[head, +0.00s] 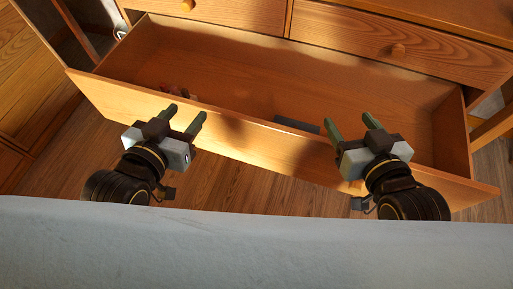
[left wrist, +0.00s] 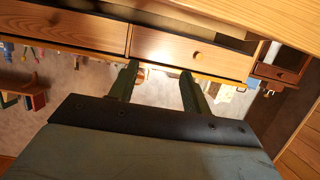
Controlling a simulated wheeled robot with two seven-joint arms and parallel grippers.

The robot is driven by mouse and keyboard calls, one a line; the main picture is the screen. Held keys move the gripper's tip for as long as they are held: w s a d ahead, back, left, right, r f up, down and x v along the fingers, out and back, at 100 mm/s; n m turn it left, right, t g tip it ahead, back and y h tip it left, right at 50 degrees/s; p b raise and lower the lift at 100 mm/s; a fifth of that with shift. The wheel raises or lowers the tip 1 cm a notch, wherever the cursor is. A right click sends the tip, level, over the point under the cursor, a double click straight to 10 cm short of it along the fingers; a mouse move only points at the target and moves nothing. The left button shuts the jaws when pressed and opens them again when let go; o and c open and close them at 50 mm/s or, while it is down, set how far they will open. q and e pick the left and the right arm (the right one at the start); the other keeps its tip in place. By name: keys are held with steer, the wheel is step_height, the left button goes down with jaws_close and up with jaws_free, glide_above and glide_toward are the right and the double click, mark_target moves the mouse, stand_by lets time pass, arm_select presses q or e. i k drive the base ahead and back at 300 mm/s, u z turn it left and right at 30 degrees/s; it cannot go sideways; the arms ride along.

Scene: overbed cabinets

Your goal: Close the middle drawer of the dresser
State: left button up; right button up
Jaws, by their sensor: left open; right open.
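The dresser's wide wooden drawer (head: 255,143) is pulled far out in the head view, with its inside showing. It sits below two upper drawers that look shut. My left gripper (head: 186,114) is open and empty at the left half of its front panel. My right gripper (head: 348,120) is open and empty at the right half. The fingertips of both overlap the front's top edge in the picture; I cannot tell if they touch it. My left gripper's fingers also show apart in the left wrist view (left wrist: 157,72), with wooden drawer fronts beyond.
A small dark grey item (head: 297,125) and a small reddish item (head: 179,91) lie inside the drawer. The upper right drawer (head: 440,60) has a round knob. A pale surface (head: 250,250) fills the near foreground. Wooden furniture (head: 30,90) stands at the left.

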mark_target(242, 79)
steer(key=u, duration=2.25)
steer(key=i, duration=0.45)
steer(key=z, duration=1.55)
